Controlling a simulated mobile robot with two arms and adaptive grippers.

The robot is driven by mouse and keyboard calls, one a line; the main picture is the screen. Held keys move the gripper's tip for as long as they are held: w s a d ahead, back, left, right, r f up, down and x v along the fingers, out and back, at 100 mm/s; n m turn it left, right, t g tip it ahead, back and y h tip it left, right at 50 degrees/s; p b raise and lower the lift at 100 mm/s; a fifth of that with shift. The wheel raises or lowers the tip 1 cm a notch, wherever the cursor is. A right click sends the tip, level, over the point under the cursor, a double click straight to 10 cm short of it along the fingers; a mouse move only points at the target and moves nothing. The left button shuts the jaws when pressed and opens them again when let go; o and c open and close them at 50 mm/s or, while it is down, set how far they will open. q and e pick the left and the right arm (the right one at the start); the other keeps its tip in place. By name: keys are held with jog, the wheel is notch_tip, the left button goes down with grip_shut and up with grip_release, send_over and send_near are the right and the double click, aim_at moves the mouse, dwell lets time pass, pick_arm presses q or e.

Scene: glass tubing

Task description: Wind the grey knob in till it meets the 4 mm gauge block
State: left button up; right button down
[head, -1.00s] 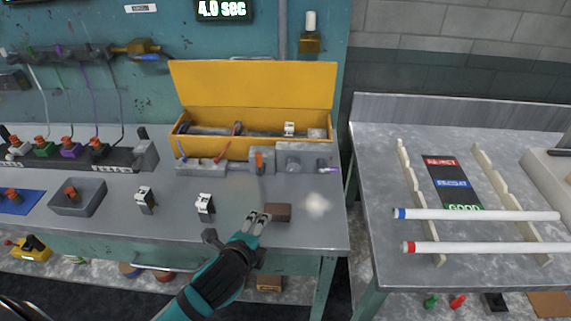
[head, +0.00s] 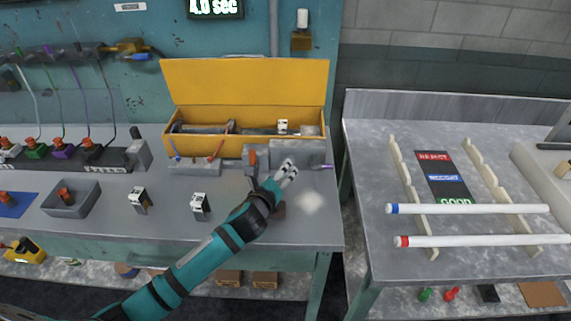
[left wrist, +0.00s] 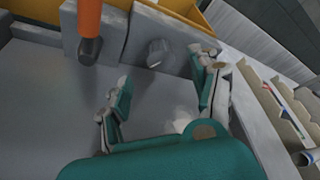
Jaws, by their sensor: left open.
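The grey knob (left wrist: 157,48) is a short cylinder on the front of a grey block (left wrist: 172,28) in the left wrist view. In the head view my left gripper's fingers largely cover it. My left gripper (head: 289,171) is open and empty, just in front of that block, and its fingers point toward it. In the left wrist view the knob lies beyond the space between the fingers (left wrist: 163,88), apart from them. I cannot tell which thing is the 4 mm gauge block. My right gripper is out of view.
An orange-handled part (left wrist: 90,30) stands left of the knob. An open yellow toolbox (head: 245,85) is behind. Two black-and-white pieces (head: 140,200) (head: 200,206) stand on the bench to the left.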

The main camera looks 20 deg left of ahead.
pick_arm(q)
jog(key=x, duration=0.6)
jog(key=shift+w, duration=0.3)
jog(key=c, duration=1.2)
jog(key=shift+r+m+p, duration=0.15)
jog(key=shift+m+p, duration=0.15)
jog(key=shift+p, duration=0.5)
jog(key=m+y+p, duration=0.1)
jog(key=p, duration=0.2)
jog(key=m+g+y+p, duration=0.1)
jog(key=m+p, duration=0.1)
jog(key=p, duration=0.1)
jog(key=shift+d+r, duration=0.15)
jog(key=shift+r, duration=0.1)
jog(key=m+y+p, duration=0.1)
jog(key=m+p, duration=0.1)
jog(key=shift+w+d+f+g+y+p, duration=0.1)
jog(key=shift+f+g+y+p, duration=0.05)
jog(key=shift+g+y+p, duration=0.2)
jog(key=shift+f+m+y+p, duration=0.1)
jog(key=shift+m+y+p, duration=0.35)
jog(key=shift+m, duration=0.35)
jog(key=shift+f, duration=0.1)
